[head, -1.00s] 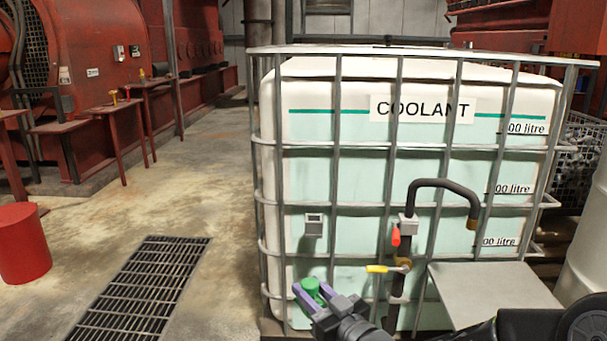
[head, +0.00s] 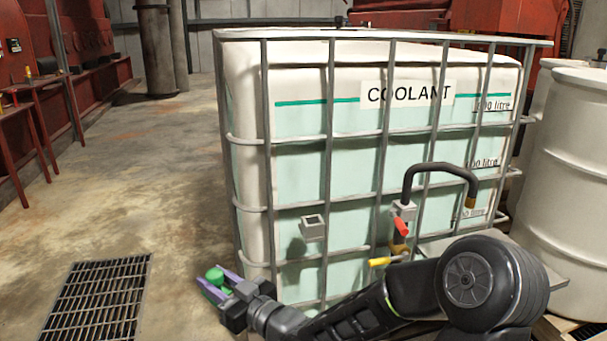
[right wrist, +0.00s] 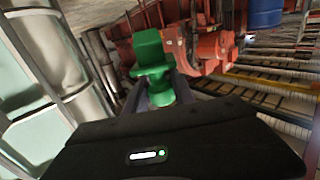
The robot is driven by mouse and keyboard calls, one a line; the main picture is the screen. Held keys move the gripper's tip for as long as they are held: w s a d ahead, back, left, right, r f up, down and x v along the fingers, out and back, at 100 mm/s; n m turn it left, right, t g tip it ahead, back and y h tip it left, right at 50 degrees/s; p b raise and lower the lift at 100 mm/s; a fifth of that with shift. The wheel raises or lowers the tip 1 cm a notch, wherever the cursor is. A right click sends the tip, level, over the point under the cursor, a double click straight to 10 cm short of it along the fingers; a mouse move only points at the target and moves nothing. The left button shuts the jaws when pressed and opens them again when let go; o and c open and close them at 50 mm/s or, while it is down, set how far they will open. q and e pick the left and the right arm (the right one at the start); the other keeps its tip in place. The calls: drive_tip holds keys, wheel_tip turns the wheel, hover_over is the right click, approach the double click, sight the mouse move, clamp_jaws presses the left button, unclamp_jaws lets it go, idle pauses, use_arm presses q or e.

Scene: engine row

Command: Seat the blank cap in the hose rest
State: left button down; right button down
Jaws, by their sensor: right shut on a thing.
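The green blank cap (head: 214,275) is held between the purple fingers of my right gripper (head: 218,281), low and left in the head view, in front of the tank's lower left corner. In the right wrist view the cap (right wrist: 152,62) stands up between the fingers, its lower part partly hidden by them. The hose rest looks to be the small grey square holder (head: 313,228) on the cage front, with a dark opening on top. The cap is apart from it, lower and to the left. My left gripper is not in view.
The caged coolant tank (head: 330,120) fills the middle. A black hose (head: 437,168) curves beside a red handle (head: 402,229) and a yellow handle (head: 383,262), right of the holder. White drums (head: 575,180) stand at right. The floor left of the tank is open, with a grate (head: 95,300).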

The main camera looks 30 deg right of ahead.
drive_tip(key=shift+w, duration=0.1)
drive_tip(key=w+d+r+m+h+p, duration=0.1)
drive_tip(key=w+d+r+m+h, duration=0.1)
drive_tip(key=d+r, duration=0.3)
drive_tip(key=w+d+r+m+h+p, duration=0.1)
drive_tip(key=d+r+h, duration=0.3)
drive_tip(key=d, duration=1)
drive_tip(key=w+d+r+m+h+p, duration=0.2)
drive_tip(key=d+r+m+h, duration=0.2)
drive_tip(key=d, duration=0.6)
drive_tip(key=shift+w+d+r+h, duration=0.1)
drive_tip(key=shift+w+r+h, duration=0.15)
drive_tip(key=shift+r, duration=0.15)
drive_tip(key=shift+w+d+r+h, duration=0.15)
drive_tip(key=shift+r+h, duration=0.1)
drive_tip(key=shift+r, duration=0.15)
drive_tip(key=shift+a+f, duration=0.1)
drive_tip(key=shift+f+b, duration=0.15)
drive_tip(key=shift+b, duration=0.4)
wheel_tip(320, 180, down, 3)
drive_tip(key=b, duration=0.2)
drive_tip(key=shift+r+b, duration=0.2)
drive_tip(key=shift+b, duration=0.1)
drive_tip(key=shift+f+b, duration=3)
drive_tip(key=shift+b, duration=0.15)
